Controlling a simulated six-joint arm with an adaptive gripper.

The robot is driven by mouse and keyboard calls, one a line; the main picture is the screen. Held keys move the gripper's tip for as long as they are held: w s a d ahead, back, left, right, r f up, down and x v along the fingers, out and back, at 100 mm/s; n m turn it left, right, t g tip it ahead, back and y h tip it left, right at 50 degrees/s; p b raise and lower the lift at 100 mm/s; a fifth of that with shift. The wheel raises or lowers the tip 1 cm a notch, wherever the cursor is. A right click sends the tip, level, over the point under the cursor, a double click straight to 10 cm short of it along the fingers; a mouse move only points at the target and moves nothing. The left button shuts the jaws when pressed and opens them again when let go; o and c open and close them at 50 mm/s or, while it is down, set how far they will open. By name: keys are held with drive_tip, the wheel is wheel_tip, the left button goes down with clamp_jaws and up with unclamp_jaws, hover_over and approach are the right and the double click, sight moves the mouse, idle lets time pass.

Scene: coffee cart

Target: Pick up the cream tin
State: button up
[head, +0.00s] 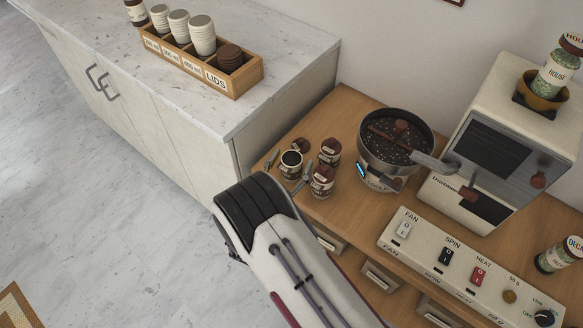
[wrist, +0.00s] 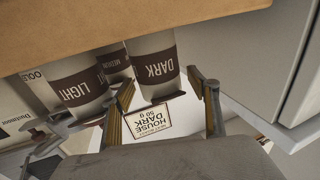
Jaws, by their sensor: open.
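I cannot tell whether either finger touches the tin.
Tins marked LIGHT (wrist: 78,90) and DARK (wrist: 155,65) stand close by, the DARK one very near the fingers. A pan of dark beans (head: 397,135) is to the right. A switch panel (head: 460,270) is in front. A lids box (head: 235,90) sits on the white counter.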

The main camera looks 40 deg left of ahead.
drive_tip(key=shift+w+a, duration=0.1)
drive_tip(key=shift+w, duration=0.15)
idle(0.3)
drive_tip(key=c, duration=1.5)
drive_tip(key=shift+o, duration=0.2)
drive_tip(key=shift+r, duration=0.2)
wheel_tip(320, 180, up, 10)
drive_tip(key=shift+f, duration=0.15)
